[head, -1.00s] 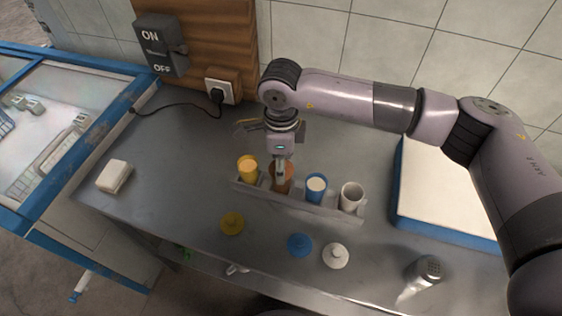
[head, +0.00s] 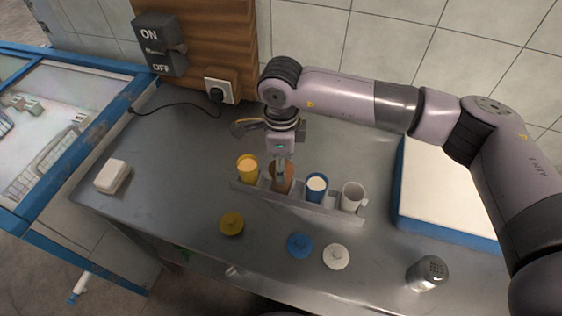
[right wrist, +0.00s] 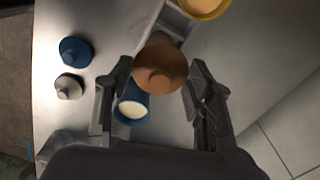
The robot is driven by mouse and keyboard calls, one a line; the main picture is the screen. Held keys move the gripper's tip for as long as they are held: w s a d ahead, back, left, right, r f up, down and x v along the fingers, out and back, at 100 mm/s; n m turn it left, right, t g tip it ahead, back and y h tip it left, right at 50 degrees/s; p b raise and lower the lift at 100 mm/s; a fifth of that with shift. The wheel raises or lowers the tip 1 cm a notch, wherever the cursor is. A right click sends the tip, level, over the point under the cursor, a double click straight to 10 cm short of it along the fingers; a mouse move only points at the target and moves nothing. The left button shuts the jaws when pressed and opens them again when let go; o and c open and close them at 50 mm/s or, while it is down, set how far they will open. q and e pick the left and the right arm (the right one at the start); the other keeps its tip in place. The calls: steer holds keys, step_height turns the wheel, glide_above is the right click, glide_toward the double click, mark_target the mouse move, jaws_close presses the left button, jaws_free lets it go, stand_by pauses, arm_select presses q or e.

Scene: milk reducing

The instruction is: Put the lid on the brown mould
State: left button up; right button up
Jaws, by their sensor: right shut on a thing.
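The brown mould (head: 281,183) stands in a grey rack, between the yellow mould (head: 247,169) and the blue mould (head: 316,187). My right gripper (head: 281,162) points down right over it. In the right wrist view, the round brown lid with its knob (right wrist: 160,72) sits between the two fingers of my right gripper (right wrist: 161,85), which is shut on it. The lid covers the brown mould from above there. I cannot tell whether it is fully seated or slightly raised. My left gripper is not in view.
The rack (head: 335,212) also holds a white mould (head: 352,197). Yellow (head: 231,224), blue (head: 299,246) and white (head: 336,257) lids lie in front. A metal shaker (head: 428,273) stands at the front right, a white block (head: 112,176) at the left. The counter's left middle is clear.

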steer(key=shift+b, duration=0.5)
stand_by(0.6)
stand_by(0.3)
steer(key=o, duration=0.8)
steer(key=shift+o, duration=0.2)
steer(key=o, duration=0.5)
steer(key=shift+r+p, duration=1.1)
steer(key=shift+r, duration=2.4)
